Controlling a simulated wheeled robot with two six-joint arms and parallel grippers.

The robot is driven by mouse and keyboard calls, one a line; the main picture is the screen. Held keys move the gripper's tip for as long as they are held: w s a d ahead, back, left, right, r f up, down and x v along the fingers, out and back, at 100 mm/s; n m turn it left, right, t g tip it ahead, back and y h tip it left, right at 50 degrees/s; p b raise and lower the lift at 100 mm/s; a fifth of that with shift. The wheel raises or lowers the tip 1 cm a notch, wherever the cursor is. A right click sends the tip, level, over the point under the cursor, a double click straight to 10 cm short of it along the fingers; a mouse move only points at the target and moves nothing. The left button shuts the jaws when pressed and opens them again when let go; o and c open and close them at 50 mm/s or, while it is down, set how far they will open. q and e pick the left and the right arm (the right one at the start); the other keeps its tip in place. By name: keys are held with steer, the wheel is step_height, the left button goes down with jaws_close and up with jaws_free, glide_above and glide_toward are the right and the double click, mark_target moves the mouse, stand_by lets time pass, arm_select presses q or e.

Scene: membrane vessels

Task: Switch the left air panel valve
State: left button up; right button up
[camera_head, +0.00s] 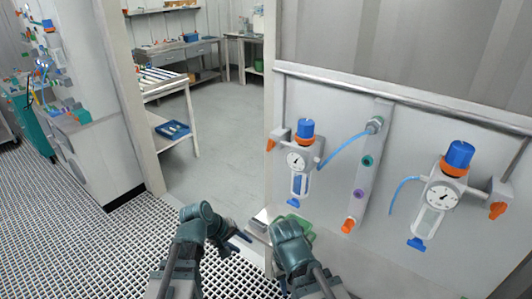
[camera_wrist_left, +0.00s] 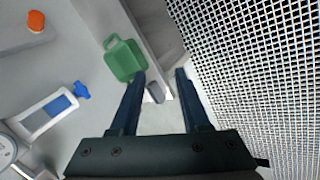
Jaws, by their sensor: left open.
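The left air panel unit (camera_head: 300,160) is mounted on the grey wall panel. It has a blue knob on top, a round gauge and a blue drain below. Its orange valve handle (camera_head: 271,145) sticks out on its left side. My left gripper (camera_head: 240,242) is open and empty, low in front of the panel and well below that handle. In the left wrist view the open jaws (camera_wrist_left: 160,74) are beside a green container (camera_wrist_left: 123,58), and the unit's blue drain (camera_wrist_left: 81,90) is at the left.
A manifold strip (camera_head: 366,165) with coloured ports and an orange end piece (camera_head: 348,225) is right of the left unit. A second regulator (camera_head: 440,195) has an orange handle (camera_head: 497,210) at its right. Grating floor (camera_head: 75,225) lies left; the doorway beside the panel is open.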

arm_select(q)
steer(key=w+d+r+n+t+h, duration=0.2)
steer(key=w+r+n+h, duration=0.1)
steer(key=w+r+n, duration=0.15)
steer(key=n+t+h, duration=0.3)
steer(key=n+t, duration=0.6)
steer(key=n, duration=0.8)
glide_toward(268, 145)
steer(key=x, duration=0.8)
steer(key=shift+w+d, duration=0.2)
steer(key=shift+d, duration=0.05)
jaws_close()
